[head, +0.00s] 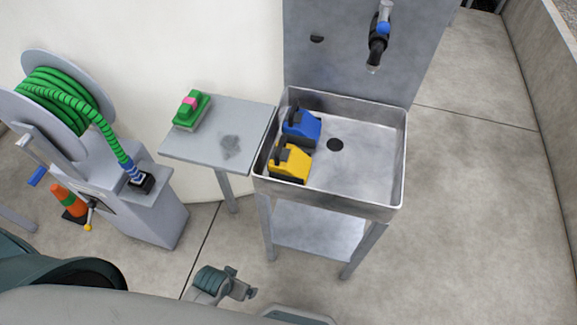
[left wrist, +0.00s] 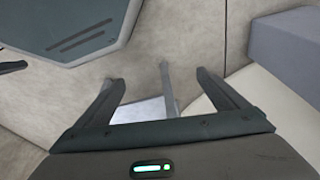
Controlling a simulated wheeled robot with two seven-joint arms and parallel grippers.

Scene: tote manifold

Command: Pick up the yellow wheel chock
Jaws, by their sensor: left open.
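The yellow wheel chock (head: 290,162) sits inside the metal sink basin (head: 360,205), at its front left corner in the head view. A blue wheel chock (head: 302,127) stands just behind it in the same basin. Both have dark grey parts on top. My left gripper (head: 238,287) is low in front of the sink stand, well away from the yellow chock. In the left wrist view my left gripper (left wrist: 160,77) is open and empty, with floor and a stand leg beyond its fingers. The yellow chock is not visible there. My right gripper is not in view.
A side table (head: 255,112) left of the sink holds a green block with a pink top (head: 192,109). A tap (head: 378,45) hangs above the basin. A green hose reel (head: 60,92) and an orange cone (head: 68,200) stand at left. The basin's right half is clear.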

